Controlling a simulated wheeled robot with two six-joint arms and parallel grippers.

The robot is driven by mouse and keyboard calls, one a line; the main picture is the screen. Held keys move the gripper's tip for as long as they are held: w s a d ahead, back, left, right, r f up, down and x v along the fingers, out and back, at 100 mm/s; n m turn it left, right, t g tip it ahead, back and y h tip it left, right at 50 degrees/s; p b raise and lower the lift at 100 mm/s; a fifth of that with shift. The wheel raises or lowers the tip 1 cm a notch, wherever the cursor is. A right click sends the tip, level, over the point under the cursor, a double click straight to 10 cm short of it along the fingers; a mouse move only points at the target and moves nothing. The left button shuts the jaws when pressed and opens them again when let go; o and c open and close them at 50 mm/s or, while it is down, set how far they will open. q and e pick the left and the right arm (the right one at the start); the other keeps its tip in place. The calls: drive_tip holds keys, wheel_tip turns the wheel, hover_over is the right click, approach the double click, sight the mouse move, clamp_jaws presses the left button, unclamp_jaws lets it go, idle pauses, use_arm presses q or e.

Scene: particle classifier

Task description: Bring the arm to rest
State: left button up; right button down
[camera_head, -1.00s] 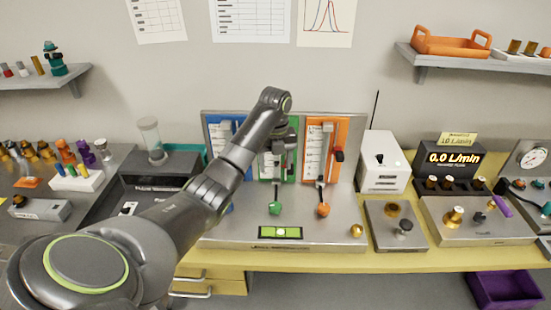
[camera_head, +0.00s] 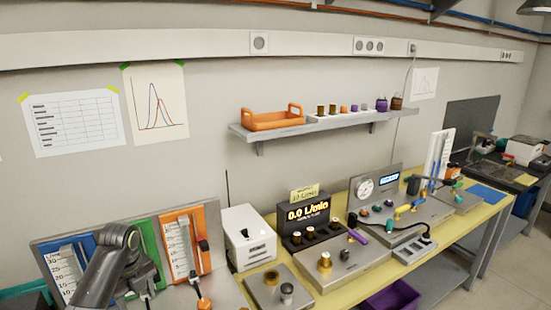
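My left arm comes in at the lower left, in front of the panel with blue, green and orange flow gauges (camera_head: 183,248). My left gripper (camera_head: 140,277) is dark and sits in front of the green gauge. Its fingers are small and partly merge with the panel behind, so I cannot tell whether they are open or shut. The arm covers part of the blue and green gauges. My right arm and gripper are not in view.
A white box (camera_head: 250,240) stands right of the gauges. Beyond it are a black display reading 0.0 L/min (camera_head: 307,212), knobbed metal boxes and a dial gauge unit (camera_head: 375,187). A shelf (camera_head: 275,130) holds an orange tray (camera_head: 272,118). A purple bin (camera_head: 393,297) is below.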

use_arm(q)
drive_tip(key=s+f+n, duration=0.2)
drive_tip(key=s+f, duration=0.1)
drive_tip(key=s+d+f+n, duration=0.1)
drive_tip(key=s+f+n, duration=0.1)
drive_tip(key=s, duration=0.1)
drive_tip(key=s+d+f+n, duration=0.1)
drive_tip(key=s+f, duration=0.1)
drive_tip(key=f, duration=0.1)
drive_tip(key=shift+s+d+f+n+t, duration=0.2)
drive_tip(key=shift+s+f+n+t, duration=0.1)
drive_tip(key=shift+s+f+n, duration=0.1)
drive_tip(key=s+d+n+t+y, duration=0.1)
drive_tip(key=s+d+n, duration=0.1)
drive_tip(key=s+n, duration=1)
drive_tip(key=s+d+n+t, duration=0.25)
drive_tip(key=s+n, duration=0.45)
drive_tip(key=s, duration=0.8)
wheel_tip(320, 180, down, 25)
drive_tip(key=a+g+b, duration=0.2)
drive_tip(key=s+d+f+g+b, duration=0.1)
drive_tip(key=s+f+b, duration=0.1)
drive_tip(key=s+f, duration=1.3)
drive_tip(key=shift+d+f+h, duration=0.3)
drive_tip(key=shift+d+f, duration=0.05)
drive_tip(key=shift+f, duration=1.85)
